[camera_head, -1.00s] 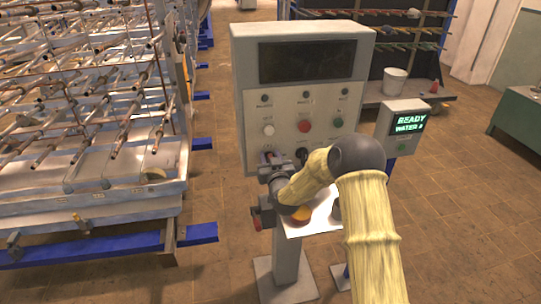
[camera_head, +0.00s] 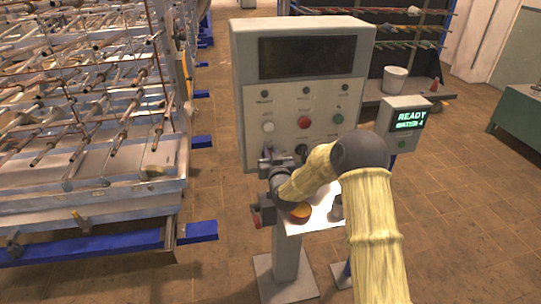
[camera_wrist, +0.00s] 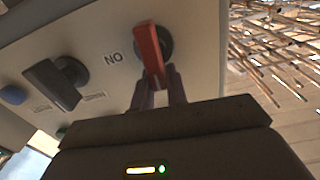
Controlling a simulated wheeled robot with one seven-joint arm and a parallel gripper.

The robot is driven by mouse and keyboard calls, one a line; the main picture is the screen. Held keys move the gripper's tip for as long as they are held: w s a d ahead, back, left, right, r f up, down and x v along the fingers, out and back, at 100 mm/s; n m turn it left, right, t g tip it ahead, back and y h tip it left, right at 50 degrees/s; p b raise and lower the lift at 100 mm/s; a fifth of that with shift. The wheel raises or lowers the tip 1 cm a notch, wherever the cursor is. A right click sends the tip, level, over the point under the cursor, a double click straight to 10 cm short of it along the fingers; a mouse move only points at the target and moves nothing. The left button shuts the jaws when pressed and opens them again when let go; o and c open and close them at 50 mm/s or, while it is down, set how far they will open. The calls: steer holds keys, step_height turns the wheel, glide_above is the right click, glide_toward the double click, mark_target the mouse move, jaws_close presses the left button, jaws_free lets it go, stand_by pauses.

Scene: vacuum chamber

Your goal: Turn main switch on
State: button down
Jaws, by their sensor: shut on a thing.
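The main switch (camera_wrist: 149,48) is a red lever on a dark round base, seen in the wrist view on the cabinet face beside a label that reads "NO" in this view. My gripper (camera_wrist: 163,76) has its two fingers shut on the lower end of the red lever. In the head view my gripper (camera_head: 270,164) is at the lower left of the grey control cabinet (camera_head: 240,100); it largely hides the switch there.
A black rotary knob (camera_wrist: 55,82) sits beside the switch. White (camera_head: 268,127), red (camera_head: 304,122) and green (camera_head: 337,118) buttons are above. A small box (camera_head: 402,127) shows "READY". A pipe rack (camera_head: 90,180) stands left, with open floor between.

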steer(key=f+m+b, duration=0.1)
steer(key=m+b, duration=0.4)
steer(key=b, duration=0.2)
steer(key=d+f+m+b, duration=0.1)
steer(key=m+b, duration=0.5)
steer(key=d+f+m+b, duration=0.1)
steer(key=m+b, duration=0.5)
steer(key=b, duration=0.1)
steer(key=shift+w+d+f+b, duration=0.15)
steer(key=shift+w+f+b, duration=0.15)
steer(key=shift+b, duration=0.05)
steer(key=c, duration=1.4)
jaws_free()
steer(key=shift+r, duration=0.1)
steer(key=shift+m, duration=0.3)
steer(key=shift+r, duration=0.1)
